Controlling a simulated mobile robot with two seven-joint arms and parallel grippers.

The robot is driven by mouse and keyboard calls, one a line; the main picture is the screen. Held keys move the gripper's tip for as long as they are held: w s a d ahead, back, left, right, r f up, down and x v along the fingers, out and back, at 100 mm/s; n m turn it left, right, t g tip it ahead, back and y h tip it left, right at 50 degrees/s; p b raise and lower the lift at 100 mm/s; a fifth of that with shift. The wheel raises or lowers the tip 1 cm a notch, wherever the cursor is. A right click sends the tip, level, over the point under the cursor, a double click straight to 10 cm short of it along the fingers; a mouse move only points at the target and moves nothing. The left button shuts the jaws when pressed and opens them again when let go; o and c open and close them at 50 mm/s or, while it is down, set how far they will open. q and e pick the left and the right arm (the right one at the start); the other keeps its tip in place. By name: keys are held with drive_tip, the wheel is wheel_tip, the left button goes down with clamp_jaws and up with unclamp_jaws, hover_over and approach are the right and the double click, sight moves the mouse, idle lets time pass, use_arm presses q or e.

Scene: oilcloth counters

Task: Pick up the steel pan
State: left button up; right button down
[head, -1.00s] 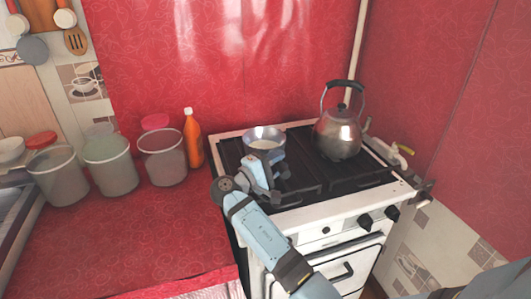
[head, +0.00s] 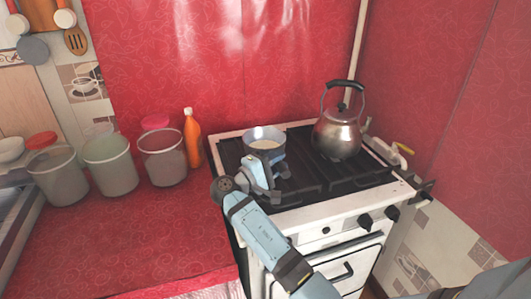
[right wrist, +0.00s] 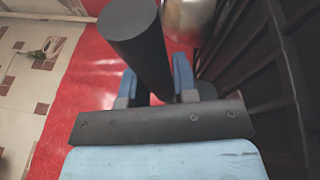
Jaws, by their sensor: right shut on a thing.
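The steel pan (head: 264,134) is over the left part of the stove top in the head view, upright, with its open top showing. My right gripper (head: 272,182) is at its near side. In the right wrist view my gripper's two blue fingers (right wrist: 158,85) are shut on a dark round handle (right wrist: 140,45), which passes between them. The fingers and wrist hide the pan's lower near side, so I cannot tell whether it touches the grate. My left gripper is not in view.
A kettle (head: 338,133) stands on the stove (head: 345,187) right of the pan. An orange bottle (head: 193,138) and several grey canisters (head: 162,160) stand on the red counter (head: 130,240) to the left. The counter's front is clear.

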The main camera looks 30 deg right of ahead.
idle(0.5)
drive_tip(key=shift+r, duration=0.2)
drive_tip(key=shift+w+r, duration=0.1)
drive_tip(key=shift+r, duration=0.25)
wheel_tip(320, 180, up, 19)
drive_tip(key=p, duration=0.1)
drive_tip(key=shift+p, duration=0.3)
idle(0.7)
